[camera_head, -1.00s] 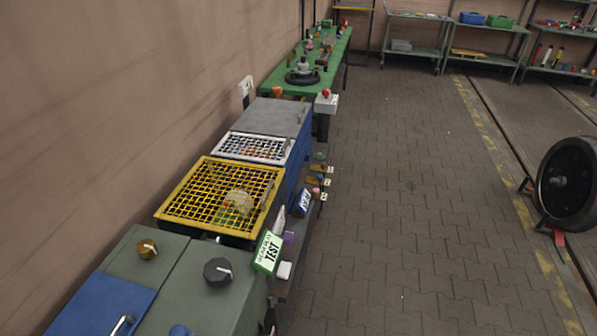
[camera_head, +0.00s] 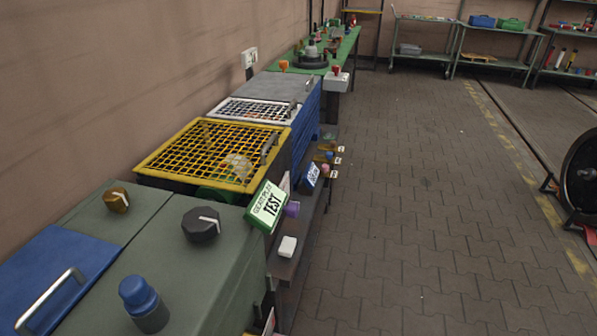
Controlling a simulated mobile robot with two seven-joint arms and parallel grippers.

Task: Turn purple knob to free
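A small purple knob (camera_head: 292,209) shows just right of the green and white "GEAR PLAY TEST" sign (camera_head: 267,207), on the side of the bench line. The sign partly hides it, and its setting cannot be read. Neither of my grippers is in the head view.
A green cabinet top (camera_head: 205,262) at the front left carries a dark knob (camera_head: 201,225), a brown knob (camera_head: 117,200) and a blue-capped cylinder (camera_head: 144,303). A yellow mesh guard (camera_head: 150,163) lies behind it. The paved floor (camera_head: 420,230) to the right is clear.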

